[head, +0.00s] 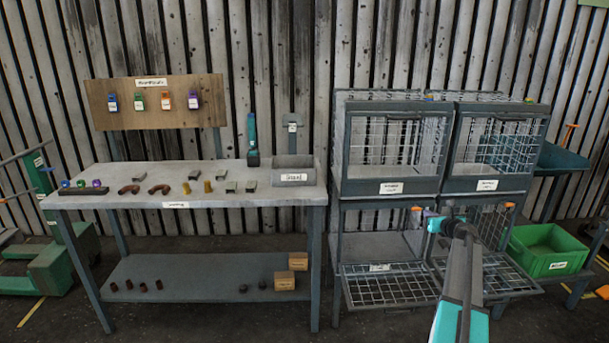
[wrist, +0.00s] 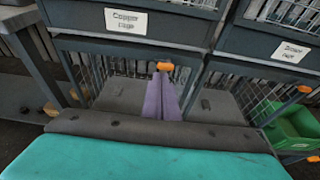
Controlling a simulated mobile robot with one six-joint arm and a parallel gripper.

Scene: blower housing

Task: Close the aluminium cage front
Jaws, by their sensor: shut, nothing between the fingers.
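Four wire-mesh cages stand two over two. In the wrist view the upper left is labelled Copper cage (wrist: 140,19); the upper right label (wrist: 285,50) is unclear. In the head view, the lower left cage's mesh front (head: 392,290) hangs folded down, with an unreadable label. The lower right cage's front (head: 502,276) is also folded down. I cannot read which cage is aluminium. My gripper (head: 431,217) is at the lower cages' openings, shut and empty. In the wrist view its purple fingers (wrist: 161,97) point at an orange tab (wrist: 165,66); contact is unclear.
A workbench (head: 250,190) with small parts and a lower shelf stands left of the cages. A green bin (head: 545,252) is at the right. My arm crosses in front of the lower right cage. Floor before the bench is clear.

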